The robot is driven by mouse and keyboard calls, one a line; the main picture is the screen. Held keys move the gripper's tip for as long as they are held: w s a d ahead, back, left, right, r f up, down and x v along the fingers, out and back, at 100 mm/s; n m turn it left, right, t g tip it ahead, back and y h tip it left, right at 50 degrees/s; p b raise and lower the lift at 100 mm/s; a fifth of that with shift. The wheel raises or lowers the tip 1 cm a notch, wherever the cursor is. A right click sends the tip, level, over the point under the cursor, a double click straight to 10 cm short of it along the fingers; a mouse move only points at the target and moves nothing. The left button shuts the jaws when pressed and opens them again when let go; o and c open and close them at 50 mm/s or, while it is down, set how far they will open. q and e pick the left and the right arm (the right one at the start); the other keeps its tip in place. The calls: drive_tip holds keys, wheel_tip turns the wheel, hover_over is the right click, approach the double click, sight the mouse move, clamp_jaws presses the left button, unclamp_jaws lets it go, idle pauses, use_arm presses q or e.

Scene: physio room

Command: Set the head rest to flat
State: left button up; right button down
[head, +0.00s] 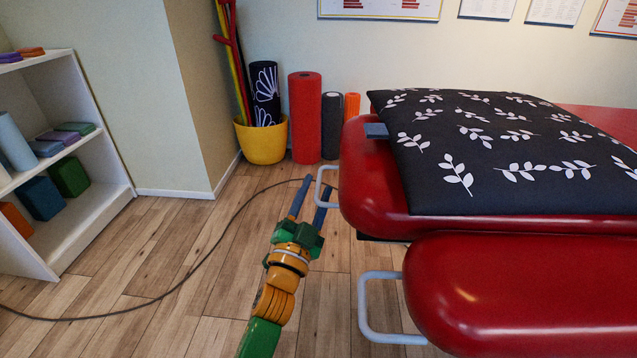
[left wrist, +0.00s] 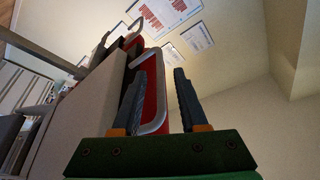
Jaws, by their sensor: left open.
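A red padded couch has a farther pad (head: 358,190) and a separate nearer pad (head: 530,290). Which one is the head rest, and its tilt, I cannot tell for sure. A pale grey loop handle (head: 320,182) sticks out from the farther pad's left end. Another grey handle (head: 363,305) is on the nearer pad. My left gripper (head: 315,185) is open, its fingers at the farther handle. In the left wrist view the grey loop (left wrist: 164,95) shows between the spread fingers (left wrist: 160,73), not gripped. My right gripper is out of view.
A black leaf-patterned cushion (head: 500,165) lies on the farther pad. A yellow bin (head: 262,142) and a red roller (head: 305,115) stand by the wall. A white shelf (head: 95,215) is at left. A dark cable (head: 190,285) crosses the open wooden floor.

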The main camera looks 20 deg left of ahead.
use_arm(q)
drive_tip(key=v, duration=0.4)
drive_tip(key=shift+s, duration=0.4)
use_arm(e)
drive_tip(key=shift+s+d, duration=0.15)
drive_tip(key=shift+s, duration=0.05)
use_arm(q)
drive_tip(key=shift+f, duration=0.15)
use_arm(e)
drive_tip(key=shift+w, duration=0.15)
